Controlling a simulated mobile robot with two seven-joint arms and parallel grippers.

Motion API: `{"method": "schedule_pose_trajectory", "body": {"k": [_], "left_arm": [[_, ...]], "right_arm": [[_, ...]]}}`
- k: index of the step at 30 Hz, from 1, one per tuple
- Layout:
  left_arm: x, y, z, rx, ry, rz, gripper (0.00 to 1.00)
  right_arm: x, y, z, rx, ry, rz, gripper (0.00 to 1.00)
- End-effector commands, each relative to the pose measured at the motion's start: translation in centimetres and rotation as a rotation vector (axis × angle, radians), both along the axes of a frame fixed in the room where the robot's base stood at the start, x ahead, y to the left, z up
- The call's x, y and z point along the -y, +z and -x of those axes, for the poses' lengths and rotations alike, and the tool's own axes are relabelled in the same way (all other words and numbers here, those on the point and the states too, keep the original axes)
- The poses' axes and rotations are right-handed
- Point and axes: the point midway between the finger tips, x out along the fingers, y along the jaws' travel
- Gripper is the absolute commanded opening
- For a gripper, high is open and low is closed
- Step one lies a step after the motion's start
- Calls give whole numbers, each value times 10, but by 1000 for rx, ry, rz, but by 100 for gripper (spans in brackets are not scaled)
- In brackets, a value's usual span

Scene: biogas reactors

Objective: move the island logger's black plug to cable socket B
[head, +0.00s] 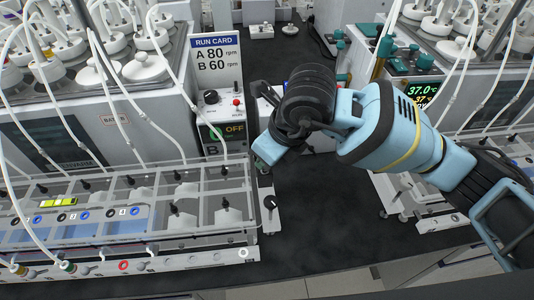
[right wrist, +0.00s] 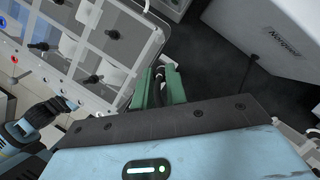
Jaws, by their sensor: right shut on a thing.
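My right gripper (head: 262,158) reaches in from the right in the head view, beside the white control box. In the right wrist view its green fingers (right wrist: 160,86) are shut on a dark piece that looks like the black plug (right wrist: 158,84). Most of the plug is hidden between the fingers, and I cannot make out its cable. I cannot pick out cable socket B. My left gripper is not visible; a light blue and black arm part shows at the right wrist view's lower left.
A clear-lidded tray rack (head: 150,212) with several black knobs fills the front left. A run card (head: 216,62) stands above the control box. Reactors with white tubes stand left and right. A white stand with a black knob (head: 270,202) is near. Dark bench (head: 320,225) is free at front centre.

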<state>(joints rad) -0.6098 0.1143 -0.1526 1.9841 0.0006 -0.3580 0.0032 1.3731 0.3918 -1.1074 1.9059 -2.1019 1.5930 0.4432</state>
Motion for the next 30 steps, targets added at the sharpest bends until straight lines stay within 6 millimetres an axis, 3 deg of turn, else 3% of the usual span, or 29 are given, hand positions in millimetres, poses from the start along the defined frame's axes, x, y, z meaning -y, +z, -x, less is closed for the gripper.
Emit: {"method": "schedule_pose_trajectory", "body": {"k": [30], "left_arm": [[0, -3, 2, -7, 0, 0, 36]], "right_arm": [[0, -8, 0, -1, 0, 1, 0]]}}
